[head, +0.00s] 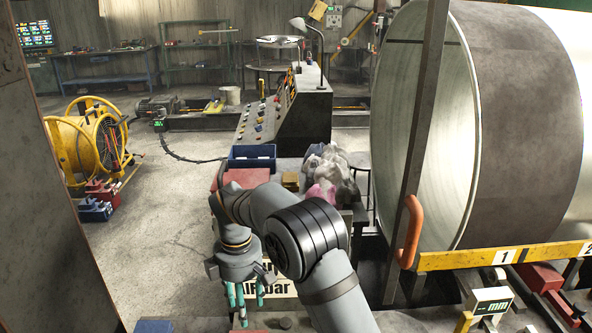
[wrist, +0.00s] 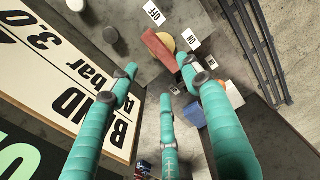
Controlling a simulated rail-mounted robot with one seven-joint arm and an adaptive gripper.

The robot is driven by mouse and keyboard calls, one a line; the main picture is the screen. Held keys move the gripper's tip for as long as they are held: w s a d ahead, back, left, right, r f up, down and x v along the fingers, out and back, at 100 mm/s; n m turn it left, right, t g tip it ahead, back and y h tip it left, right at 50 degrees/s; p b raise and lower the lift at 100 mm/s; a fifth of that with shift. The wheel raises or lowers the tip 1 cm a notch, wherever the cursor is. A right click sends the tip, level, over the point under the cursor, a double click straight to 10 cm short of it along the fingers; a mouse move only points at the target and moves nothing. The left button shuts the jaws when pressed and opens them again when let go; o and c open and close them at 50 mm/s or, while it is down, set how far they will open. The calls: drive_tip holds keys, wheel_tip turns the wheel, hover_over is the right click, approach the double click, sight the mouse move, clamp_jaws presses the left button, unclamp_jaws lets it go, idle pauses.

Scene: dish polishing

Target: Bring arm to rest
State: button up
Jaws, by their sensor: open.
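My gripper (head: 246,298) hangs from my bent arm at the lower middle of the head view, pointing down. Its teal fingers are spread and hold nothing. In the wrist view, the three teal fingers of my gripper (wrist: 160,78) stand apart with an empty gap between them. In the head view, a white sign with black letters (head: 283,287) shows partly behind the gripper and my forearm. In the wrist view, this sign (wrist: 52,62) lies on the left, close to the left finger. I cannot tell whether they touch.
A bench carries a blue bin (head: 252,153), a red block (head: 245,177) and crumpled rags (head: 334,172). A large metal drum (head: 525,120) fills the right, with a yellow rail (head: 455,260) below it. A dark post (head: 420,130) stands before it. Open floor (head: 170,230) lies left.

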sight(249, 331)
wheel_tip(249, 331, down, 11)
drive_tip(key=shift+f, duration=0.1)
idle(0.3)
wheel_tip(249, 331, up, 12)
wheel_tip(249, 331, down, 12)
drive_tip(key=shift+s+r, duration=0.1)
drive_tip(key=shift+m, duration=1.5)
